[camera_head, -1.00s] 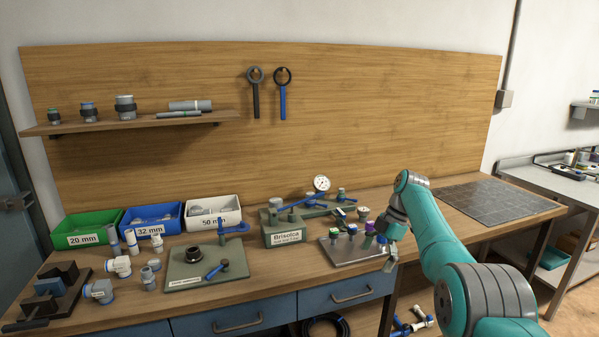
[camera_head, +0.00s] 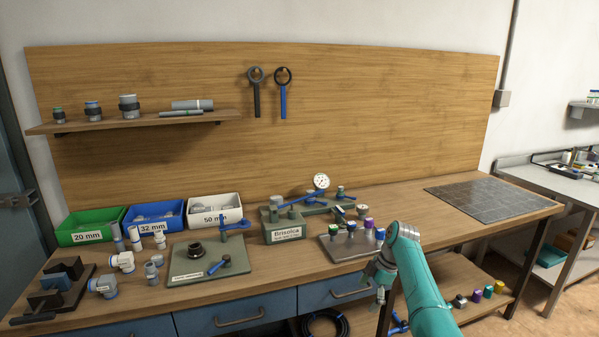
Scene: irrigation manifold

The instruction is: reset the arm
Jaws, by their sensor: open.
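My arm (camera_head: 420,290) is teal with grey joints and rises from the bottom edge, right of centre. My gripper (camera_head: 380,293) hangs in front of the bench's front edge, below and right of the metal plate with coloured knobs. It is small in view, points downward and is open, with nothing seen between its fingers. It looks apart from the bench things.
The metal plate (camera_head: 335,252) carries several coloured knobs. The Brisolca manifold (camera_head: 283,232), a green plate (camera_head: 190,272) and labelled bins (camera_head: 92,237) stand to the left. A dark tiled mat (camera_head: 485,200) lies bare at right. Coloured caps (camera_head: 488,292) sit low at right.

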